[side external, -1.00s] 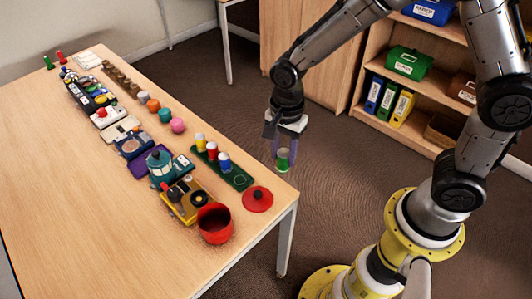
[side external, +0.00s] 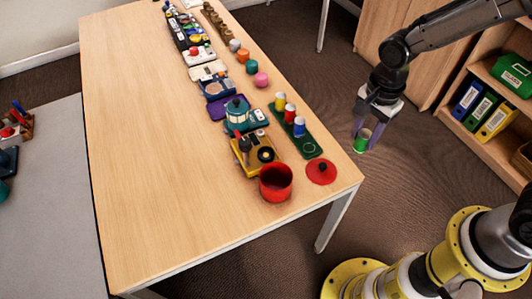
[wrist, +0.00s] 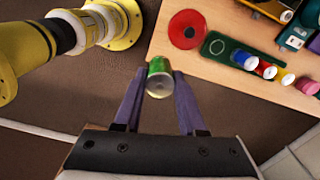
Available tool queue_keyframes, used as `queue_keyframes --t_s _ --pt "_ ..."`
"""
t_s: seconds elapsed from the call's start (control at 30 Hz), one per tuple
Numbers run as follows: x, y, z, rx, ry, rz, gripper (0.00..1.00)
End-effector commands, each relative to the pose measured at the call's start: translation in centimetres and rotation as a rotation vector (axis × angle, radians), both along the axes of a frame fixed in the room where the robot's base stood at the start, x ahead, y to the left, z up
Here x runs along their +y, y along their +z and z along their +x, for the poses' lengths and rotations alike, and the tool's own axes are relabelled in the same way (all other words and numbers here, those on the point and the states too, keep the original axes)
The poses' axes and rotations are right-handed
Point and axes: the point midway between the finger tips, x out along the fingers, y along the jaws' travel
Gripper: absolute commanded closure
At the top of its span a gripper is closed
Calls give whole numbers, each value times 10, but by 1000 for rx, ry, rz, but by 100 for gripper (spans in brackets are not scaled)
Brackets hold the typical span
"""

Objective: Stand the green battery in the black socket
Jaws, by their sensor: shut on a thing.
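The green battery (side external: 361,144) has a pale end and hangs in the air off the right edge of the table. My gripper (side external: 364,137) is shut on it, and both purple fingers show at its sides. In the wrist view the battery (wrist: 159,80) sits between the fingertips, slightly tilted, with its pale end facing the camera. A black round fitting (side external: 266,155) on a yellow box (side external: 246,166) looks like the black socket. It is on the table, left of my gripper and well apart from the battery.
A green board (side external: 314,151) holds yellow, red and blue batteries and an empty ringed spot, at the table edge. A red pot (side external: 275,183) and red lid (side external: 321,172) are near the front corner. Toys line the table behind. The table's left part (side external: 150,150) is clear.

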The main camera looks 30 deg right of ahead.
Motion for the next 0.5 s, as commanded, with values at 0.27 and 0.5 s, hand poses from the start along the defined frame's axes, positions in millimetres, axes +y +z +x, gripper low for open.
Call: queue_keyframes --t_s 0.27,0.5 --pt "0 0 0 -1 0 0 100" --pt "5 14 17 -9 -56 3 100"
